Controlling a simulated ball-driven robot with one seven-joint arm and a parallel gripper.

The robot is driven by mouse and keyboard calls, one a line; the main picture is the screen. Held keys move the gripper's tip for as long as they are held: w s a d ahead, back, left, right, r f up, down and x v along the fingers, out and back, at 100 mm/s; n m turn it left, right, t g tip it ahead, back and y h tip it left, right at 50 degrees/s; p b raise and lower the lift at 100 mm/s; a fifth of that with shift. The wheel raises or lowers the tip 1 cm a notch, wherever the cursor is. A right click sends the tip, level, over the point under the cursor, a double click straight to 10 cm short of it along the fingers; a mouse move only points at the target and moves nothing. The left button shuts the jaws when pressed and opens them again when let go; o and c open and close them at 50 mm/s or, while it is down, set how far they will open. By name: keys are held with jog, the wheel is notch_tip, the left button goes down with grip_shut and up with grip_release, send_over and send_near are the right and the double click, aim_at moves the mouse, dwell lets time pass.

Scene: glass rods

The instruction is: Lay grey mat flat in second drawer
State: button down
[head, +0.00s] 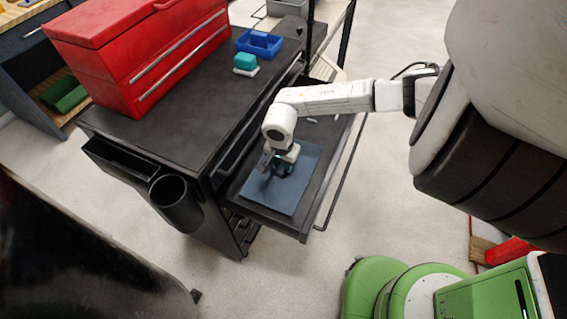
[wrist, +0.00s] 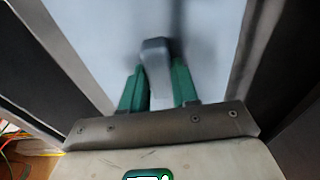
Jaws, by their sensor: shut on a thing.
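The grey mat (head: 289,194), a flat blue-grey sheet, is spread out inside the open drawer (head: 325,165) of the black cabinet. It fills the front-left part of the drawer and looks level; whether it touches the drawer floor all over I cannot tell. My gripper (head: 281,170) is over the mat, pointing down. In the wrist view, its green fingers (wrist: 158,75) are shut on a small grey knob (wrist: 155,52) standing up from the mat (wrist: 105,35). My gripper and wrist hide part of the mat in the head view.
The drawer's side walls stand close on both sides in the wrist view. Small light items (head: 312,119) lie farther back in the drawer. On the cabinet top (head: 170,145) are a red toolbox (head: 135,55), a blue tray (head: 259,43) and a teal block (head: 245,62). A black cup (head: 175,195) hangs at the cabinet's side.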

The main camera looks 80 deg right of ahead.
aim_at(282, 169)
jog(key=shift+f, duration=0.2)
jog(key=c, duration=0.8)
grip_release()
jog(key=shift+c, duration=0.2)
jog(key=shift+r, duration=0.1)
notch_tip(282, 169, up, 12)
jog(key=a, duration=0.1)
jog(key=shift+w+a+b, duration=0.15)
jog(key=shift+a+b, duration=0.1)
jog(key=shift+b, duration=0.1)
